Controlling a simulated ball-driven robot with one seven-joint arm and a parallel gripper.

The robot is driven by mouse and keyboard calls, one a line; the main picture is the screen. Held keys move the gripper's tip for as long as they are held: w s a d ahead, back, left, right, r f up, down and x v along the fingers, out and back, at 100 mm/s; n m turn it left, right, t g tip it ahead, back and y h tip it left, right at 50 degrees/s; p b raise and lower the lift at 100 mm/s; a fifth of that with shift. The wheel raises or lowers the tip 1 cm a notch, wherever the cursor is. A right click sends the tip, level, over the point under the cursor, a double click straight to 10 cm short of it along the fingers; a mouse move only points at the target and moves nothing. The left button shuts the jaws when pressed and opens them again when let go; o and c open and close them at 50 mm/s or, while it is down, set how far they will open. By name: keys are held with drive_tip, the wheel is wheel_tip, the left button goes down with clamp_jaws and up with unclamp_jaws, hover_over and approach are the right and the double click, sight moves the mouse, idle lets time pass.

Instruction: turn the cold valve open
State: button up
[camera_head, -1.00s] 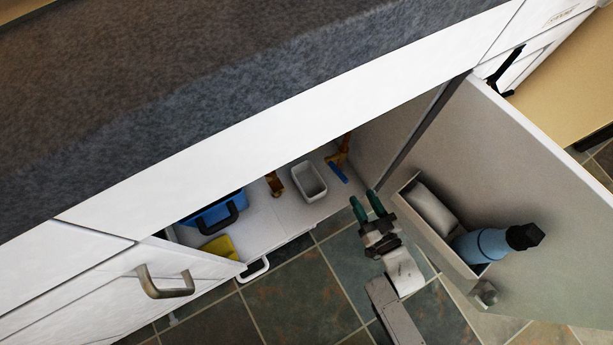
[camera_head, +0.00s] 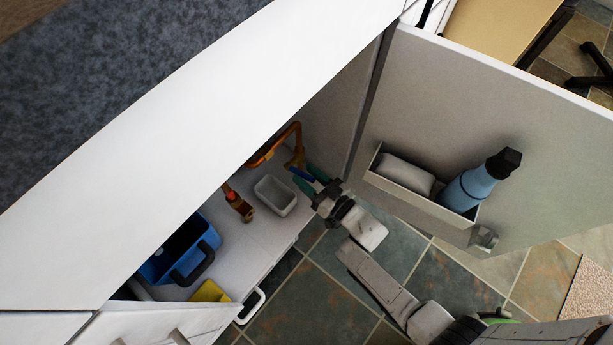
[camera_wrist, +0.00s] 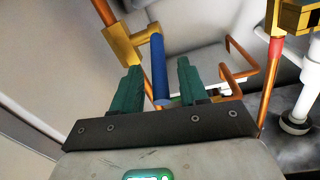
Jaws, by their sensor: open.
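The cold valve shows in the wrist view as a brass body (camera_wrist: 123,42) on a copper pipe with a blue lever (camera_wrist: 159,68) pointing toward my gripper. My gripper (camera_wrist: 159,76) is open, its two green fingers on either side of the blue lever. The lever appears between them, but I cannot tell whether either finger touches it. In the head view my gripper (camera_head: 309,179) reaches into the cabinet at its right end, by the brass valve body (camera_head: 297,159). The fingers partly hide the blue lever there.
The open right door (camera_head: 470,130) bears a rack (camera_head: 425,203) with a blue bottle (camera_head: 468,188). Inside are a white tub (camera_head: 275,196), a red-handled brass valve (camera_head: 240,207), a blue caddy (camera_head: 182,250) and a yellow sponge (camera_head: 209,292). A cabinet side wall stands close to my gripper.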

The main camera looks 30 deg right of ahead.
drive_tip(key=shift+w+a, duration=0.1)
drive_tip(key=shift+w, duration=0.2)
drive_tip(key=shift+c, duration=0.4)
clamp_jaws()
